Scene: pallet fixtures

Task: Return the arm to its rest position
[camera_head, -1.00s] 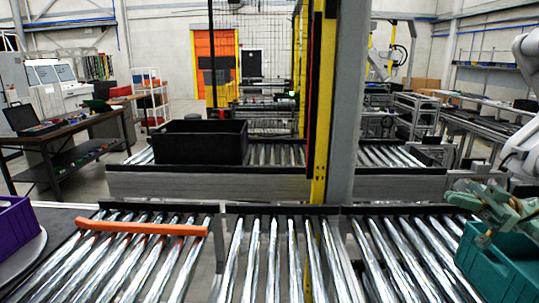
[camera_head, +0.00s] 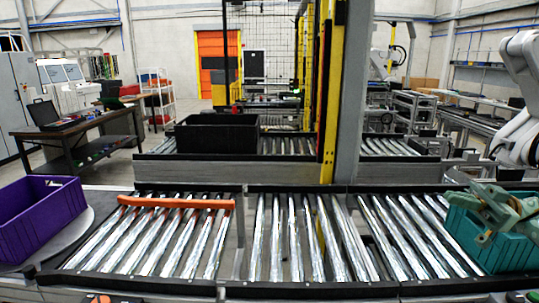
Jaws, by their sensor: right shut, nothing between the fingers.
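My right gripper (camera_head: 487,238), greenish with pale linkage, shows at the right edge of the head view. It is shut and empty, in front of and over the teal crate (camera_head: 515,252). Whether it touches the crate I cannot tell. My white right arm comes in above it from the right edge. My left arm and left gripper do not show.
A purple crate (camera_head: 38,218) stands on a round grey surface at left. An orange bar (camera_head: 177,202) lies across the near roller conveyor (camera_head: 300,240), whose middle is clear. A black bin (camera_head: 217,134) sits on the far conveyor. A yellow-edged post (camera_head: 346,90) rises between them.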

